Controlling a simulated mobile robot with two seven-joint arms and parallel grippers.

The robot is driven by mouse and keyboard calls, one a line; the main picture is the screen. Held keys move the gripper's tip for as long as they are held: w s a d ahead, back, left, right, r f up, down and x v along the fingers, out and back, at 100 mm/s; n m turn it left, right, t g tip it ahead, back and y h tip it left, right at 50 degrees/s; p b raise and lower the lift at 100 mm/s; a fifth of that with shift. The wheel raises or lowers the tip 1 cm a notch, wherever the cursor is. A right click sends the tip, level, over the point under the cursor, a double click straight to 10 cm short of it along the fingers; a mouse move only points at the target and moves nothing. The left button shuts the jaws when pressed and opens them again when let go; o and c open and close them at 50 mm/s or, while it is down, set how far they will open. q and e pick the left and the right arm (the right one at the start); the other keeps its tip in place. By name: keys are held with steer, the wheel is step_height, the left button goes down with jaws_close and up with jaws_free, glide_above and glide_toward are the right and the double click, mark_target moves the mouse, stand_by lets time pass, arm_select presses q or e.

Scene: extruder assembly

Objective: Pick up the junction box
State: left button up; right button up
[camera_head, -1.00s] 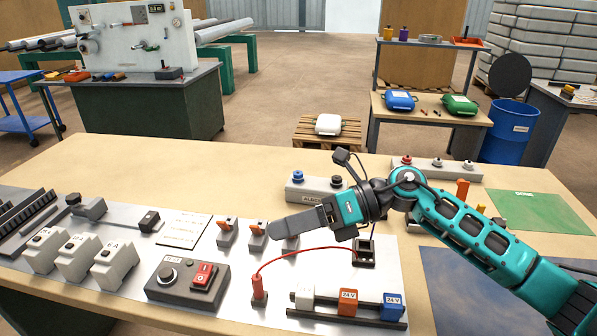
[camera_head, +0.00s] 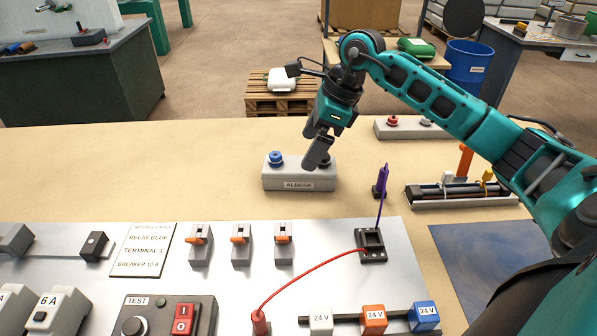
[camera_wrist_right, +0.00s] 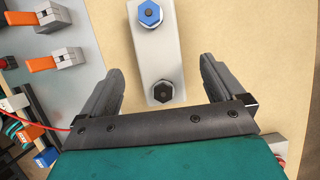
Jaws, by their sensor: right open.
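The junction box appears to be the light grey block (camera_head: 298,178) labelled "ALBESA", lying on the tan table behind the panel. It has a blue hexagonal fitting on its left end and a black one on its right end. My right gripper (camera_head: 318,150) points down over its right end and partly hides the black fitting. In the right wrist view, the open fingers of my right gripper (camera_wrist_right: 161,66) lie on either side of the grey block (camera_wrist_right: 157,55), with nothing held between them. Contact cannot be told. My left gripper is out of view.
A grey panel (camera_head: 250,272) with orange-levered switches, a red cable (camera_head: 310,282) and a black socket (camera_head: 372,246) fills the front. A purple probe (camera_head: 383,190) stands right of the box. Another grey block (camera_head: 390,130) lies behind. The table left of the box is clear.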

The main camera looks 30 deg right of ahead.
mark_target(299, 173)
steer(key=x, duration=0.6)
steer(key=shift+s+f, duration=0.2)
steer(key=shift+f, duration=0.1)
steer(key=shift+c, duration=0.2)
steer(key=shift+r, duration=0.1)
steer(key=c, duration=1.2)
